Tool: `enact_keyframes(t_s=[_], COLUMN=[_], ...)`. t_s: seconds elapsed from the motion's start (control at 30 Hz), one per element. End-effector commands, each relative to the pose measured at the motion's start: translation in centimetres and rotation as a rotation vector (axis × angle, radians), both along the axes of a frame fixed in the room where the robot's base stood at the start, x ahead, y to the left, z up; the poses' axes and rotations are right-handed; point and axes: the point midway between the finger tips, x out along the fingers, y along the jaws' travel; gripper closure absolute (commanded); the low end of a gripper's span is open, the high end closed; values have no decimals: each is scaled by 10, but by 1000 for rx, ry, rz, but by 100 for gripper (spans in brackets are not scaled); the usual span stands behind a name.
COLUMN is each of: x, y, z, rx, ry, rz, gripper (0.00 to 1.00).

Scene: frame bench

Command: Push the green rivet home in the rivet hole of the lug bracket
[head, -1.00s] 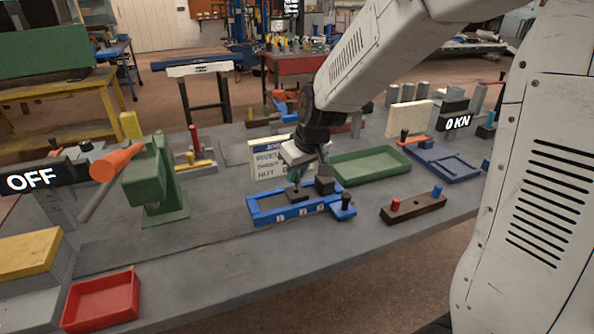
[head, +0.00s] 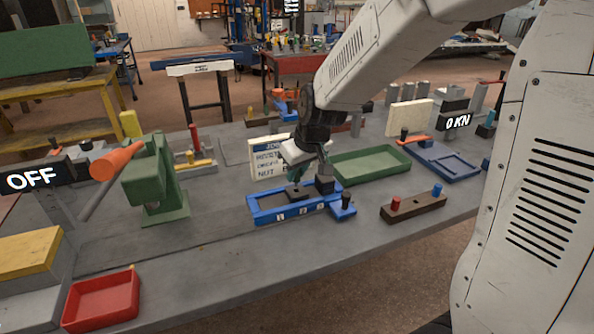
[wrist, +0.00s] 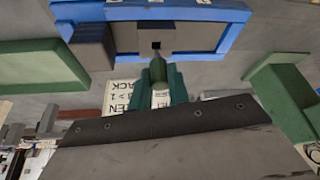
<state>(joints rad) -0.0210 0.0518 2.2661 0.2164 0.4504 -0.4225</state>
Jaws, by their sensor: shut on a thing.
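The green rivet (wrist: 158,70) is between my gripper's teal fingertips (wrist: 158,84) in the wrist view. My gripper is shut on it, and its end points toward the bracket. The lug bracket (wrist: 180,37) is a grey plate with a dark square hole near the rivet's end; the rivet looks apart from it. The bracket (head: 298,192) lies in a blue fixture (head: 262,218) numbered on its front. In the head view my gripper (head: 291,154) is tilted above and behind the fixture. The rivet cannot be made out there.
A dark block (head: 325,184) stands at the fixture's right end, with a black-knobbed blue part (head: 343,212) beside it. A white sign (head: 266,160) stands behind. A green tray (head: 372,165) is to the right, a brown peg block (head: 415,208) in front, a green press (head: 155,185) to the left.

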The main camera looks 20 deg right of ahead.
Motion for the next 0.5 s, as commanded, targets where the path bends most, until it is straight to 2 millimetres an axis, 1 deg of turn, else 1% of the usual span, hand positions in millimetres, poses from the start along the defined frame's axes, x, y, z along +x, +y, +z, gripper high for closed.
enact_keyframes(t_s=[0.5], x=[0], y=[0], z=[-10], rx=[1], ry=[1], rz=[-1], gripper=[100])
